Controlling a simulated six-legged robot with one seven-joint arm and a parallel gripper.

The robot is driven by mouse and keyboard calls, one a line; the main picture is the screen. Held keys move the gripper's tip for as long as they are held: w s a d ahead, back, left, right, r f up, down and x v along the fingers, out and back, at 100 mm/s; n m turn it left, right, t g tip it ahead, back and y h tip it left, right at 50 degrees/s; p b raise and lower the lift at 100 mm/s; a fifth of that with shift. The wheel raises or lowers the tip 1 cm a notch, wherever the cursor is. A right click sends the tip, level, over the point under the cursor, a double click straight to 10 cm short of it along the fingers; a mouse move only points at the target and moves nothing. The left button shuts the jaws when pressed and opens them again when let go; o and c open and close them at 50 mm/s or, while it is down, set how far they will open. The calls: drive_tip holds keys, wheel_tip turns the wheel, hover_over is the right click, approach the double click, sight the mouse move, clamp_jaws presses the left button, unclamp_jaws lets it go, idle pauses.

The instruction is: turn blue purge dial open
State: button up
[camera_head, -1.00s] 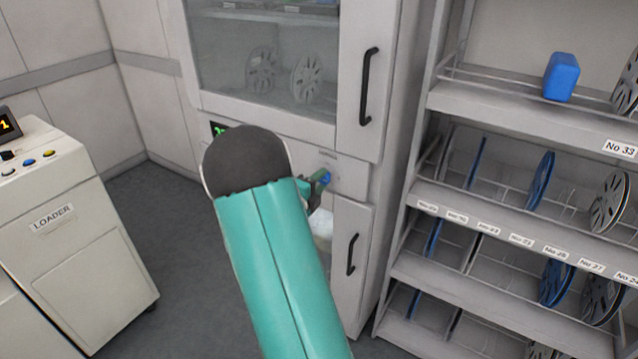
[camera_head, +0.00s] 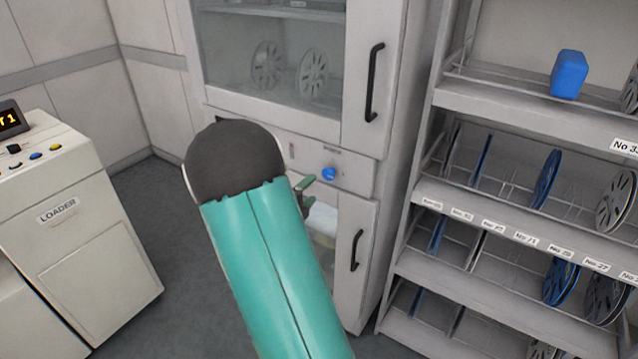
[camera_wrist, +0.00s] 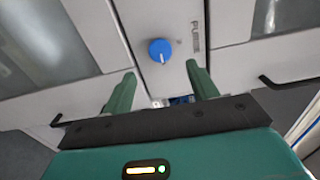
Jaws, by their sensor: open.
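The blue purge dial (camera_head: 329,174) sits on the cabinet's narrow middle panel, between the upper and lower doors. In the wrist view the dial (camera_wrist: 160,51) is round with a pale pointer mark, and lettering is printed beside it on the panel. My gripper (camera_wrist: 163,84) is open and empty, with its two green fingers apart. The dial shows beyond the fingertips, and the fingers do not touch it. In the head view my gripper (camera_head: 306,189) is partly hidden behind my arm, below and left of the dial.
The cabinet has black door handles (camera_head: 373,82) and (camera_head: 356,250) right of the dial. A shelf rack (camera_head: 480,199) with reels and a blue block (camera_head: 567,75) stands at the right. A loader (camera_head: 88,236) stands at the left. Grey floor is clear between loader and cabinet.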

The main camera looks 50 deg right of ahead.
drive_tip(key=a, duration=0.6)
drive_tip(key=shift+s+a, duration=0.15)
drive_tip(key=shift+s, duration=0.15)
